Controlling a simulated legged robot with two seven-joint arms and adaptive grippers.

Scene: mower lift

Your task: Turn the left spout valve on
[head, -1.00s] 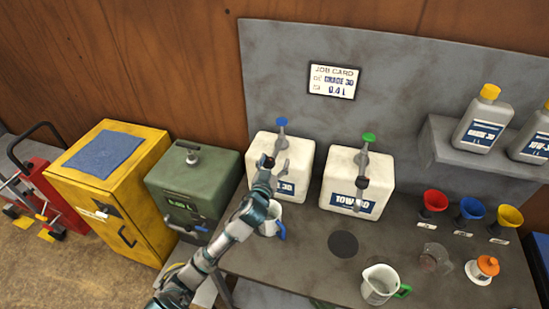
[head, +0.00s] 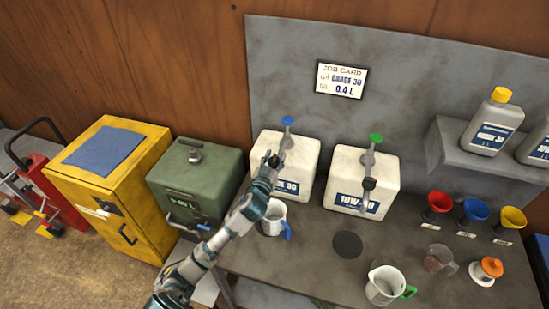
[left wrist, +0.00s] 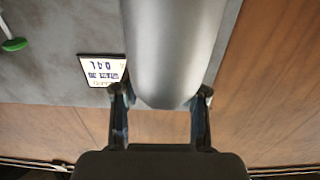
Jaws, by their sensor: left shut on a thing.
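The left white container (head: 305,160) has a blue-capped spout valve (head: 287,141) with a grey stem on its front. My left gripper (head: 272,161) is in front of this container at the spout and hides part of it. In the left wrist view, my left gripper (left wrist: 160,110) has its fingers on both sides of a smooth grey rounded part (left wrist: 170,50), shut on it. It looks like part of the left spout valve. My right gripper is not in view.
A jug with a blue handle (head: 273,219) stands below the left spout. The right container (head: 347,165) has a green-capped spout. A jug with a green handle (head: 382,287), funnels and an orange-topped item (head: 487,269) stand to the right. A job card (head: 341,80) hangs behind.

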